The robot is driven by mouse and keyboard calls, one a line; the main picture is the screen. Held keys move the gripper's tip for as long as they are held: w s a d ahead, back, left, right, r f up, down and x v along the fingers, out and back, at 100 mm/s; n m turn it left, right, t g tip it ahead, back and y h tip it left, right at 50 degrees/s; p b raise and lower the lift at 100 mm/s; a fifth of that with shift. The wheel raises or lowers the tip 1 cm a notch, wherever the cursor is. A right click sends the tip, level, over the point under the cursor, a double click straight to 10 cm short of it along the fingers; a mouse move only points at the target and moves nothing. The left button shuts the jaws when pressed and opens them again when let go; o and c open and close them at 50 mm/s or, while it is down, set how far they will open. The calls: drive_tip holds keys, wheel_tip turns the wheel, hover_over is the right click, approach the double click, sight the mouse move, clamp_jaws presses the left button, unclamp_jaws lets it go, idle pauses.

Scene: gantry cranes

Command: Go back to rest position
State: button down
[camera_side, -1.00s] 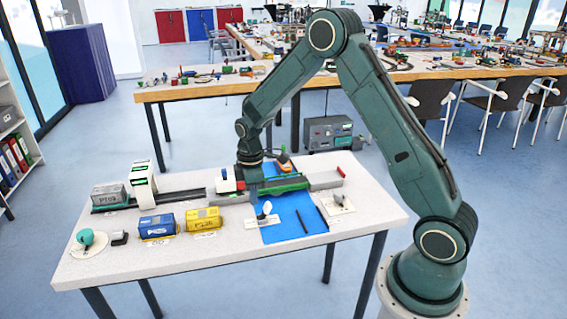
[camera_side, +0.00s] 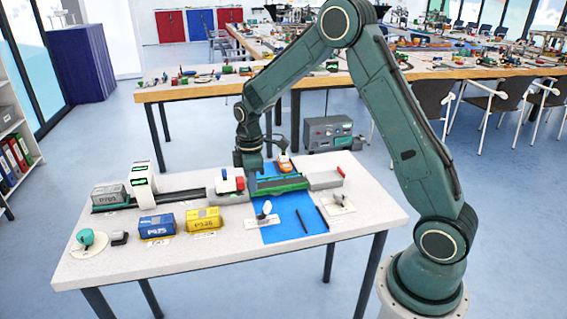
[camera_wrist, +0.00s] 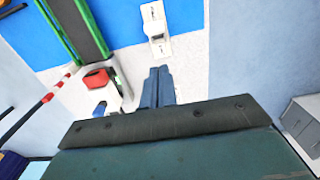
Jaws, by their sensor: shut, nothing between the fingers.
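My gripper (camera_wrist: 160,72) shows in the wrist view with its two blue-grey fingers together and nothing between them. In the side view, the end of my arm hangs pointing down above the back of the white table (camera_side: 350,222), near the green-edged track (camera_side: 278,187). The fingertips are hard to make out there. The wrist view shows the track's dark belt with green edges (camera_wrist: 78,28) at upper left, and a red-topped white block (camera_wrist: 98,78) left of the fingers. A white plate with a small fitting (camera_wrist: 156,22) lies just beyond the fingertips.
A blue box (camera_side: 157,226), a yellow box (camera_side: 203,219) and a grey box (camera_side: 110,195) stand on the table's left half, near a white gantry (camera_side: 143,182). A blue mat (camera_side: 285,227) lies under the track. A grey machine (camera_side: 328,132) stands behind the table.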

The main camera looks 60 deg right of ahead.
drive_tip(key=s+a+r+m+t, duration=0.4)
drive_tip(key=s+r, duration=0.6)
drive_tip(key=r, duration=0.5)
drive_tip(key=s+a+r+m, duration=0.2)
drive_tip(key=s, duration=0.6)
drive_tip(key=s+a+r+m+t, duration=0.1)
drive_tip(key=s+a+r+m, duration=0.1)
drive_tip(key=s, duration=0.7)
drive_tip(key=shift+s+a+r+m+t, duration=0.3)
drive_tip(key=shift+r+m, duration=0.1)
drive_tip(key=shift+m, duration=0.1)
